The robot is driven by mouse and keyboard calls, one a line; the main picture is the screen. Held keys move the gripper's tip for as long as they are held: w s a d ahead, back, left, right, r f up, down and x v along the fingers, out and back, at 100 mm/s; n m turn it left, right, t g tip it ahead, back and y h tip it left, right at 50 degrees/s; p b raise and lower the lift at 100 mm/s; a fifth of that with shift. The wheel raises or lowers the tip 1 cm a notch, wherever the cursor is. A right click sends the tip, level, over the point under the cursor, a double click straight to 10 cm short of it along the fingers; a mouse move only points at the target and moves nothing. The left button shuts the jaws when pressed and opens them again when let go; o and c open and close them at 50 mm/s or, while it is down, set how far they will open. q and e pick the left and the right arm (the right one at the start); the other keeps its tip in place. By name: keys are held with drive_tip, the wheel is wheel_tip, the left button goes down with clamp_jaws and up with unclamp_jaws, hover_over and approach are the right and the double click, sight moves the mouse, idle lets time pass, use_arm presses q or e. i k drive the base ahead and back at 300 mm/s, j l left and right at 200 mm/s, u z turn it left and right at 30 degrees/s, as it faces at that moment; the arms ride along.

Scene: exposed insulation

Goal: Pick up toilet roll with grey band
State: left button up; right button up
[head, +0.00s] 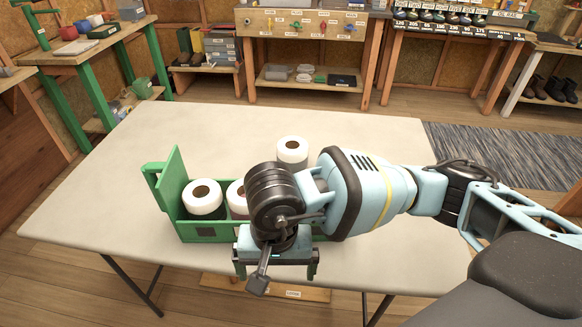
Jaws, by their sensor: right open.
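A green box (199,231) with a raised side panel stands on the table and holds white toilet rolls. One roll (203,197) sits in its left part and a second roll (236,192) is partly hidden by my right arm. A third toilet roll (292,149) stands upright on the table behind the arm, outside the box. Each roll's lower part is shaded or covered, so I cannot tell for sure which has the grey band. My right gripper (276,270) is open, in front of the box near the table's front edge, with nothing seen between its fingers. My left gripper is out of view.
The pale table (110,190) is clear to the left and behind the box. A wooden workbench (300,24) and shelves stand along the back wall. A grey striped rug (505,155) lies on the floor at the right.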

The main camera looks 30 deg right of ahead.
sight(292, 151)
drive_tip(key=i+j+z, duration=0.15)
drive_tip(key=i+z, duration=0.15)
drive_tip(key=i, duration=0.2)
drive_tip(key=i+j+z, duration=0.3)
drive_tip(key=i, duration=0.25)
drive_tip(key=i+l, duration=0.3)
drive_tip(key=l, duration=0.1)
